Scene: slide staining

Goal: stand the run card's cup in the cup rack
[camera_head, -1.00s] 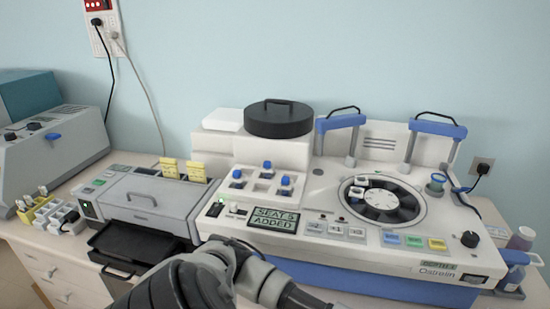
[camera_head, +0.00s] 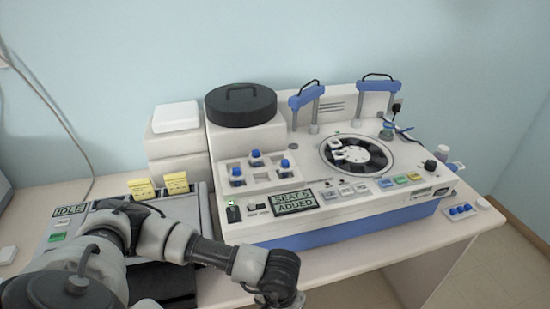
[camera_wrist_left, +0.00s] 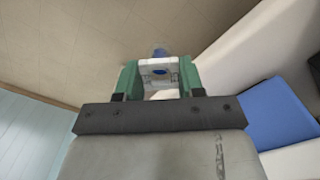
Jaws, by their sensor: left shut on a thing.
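My left gripper (camera_wrist_left: 158,80) is shut on a small white cup (camera_wrist_left: 158,84) with a blue spot, held between its green fingers in the left wrist view. In the head view my left arm reaches over the front edge of the bench; its fingers and the held cup are hidden there. A white holder (camera_head: 283,184) with several blue-topped cups is set in the machine's left part. A small white rack (camera_head: 453,218) with blue tops lies on the bench right of the machine; I cannot tell which is the cup rack. My right gripper is not in view.
The white and blue machine (camera_head: 340,215) fills the middle of the bench, with a round rotor (camera_head: 358,154) and a display reading "ADDED" (camera_head: 295,201). Yellow cards (camera_head: 142,190) stand behind the grey device at left. Open floor lies beyond the bench's right end.

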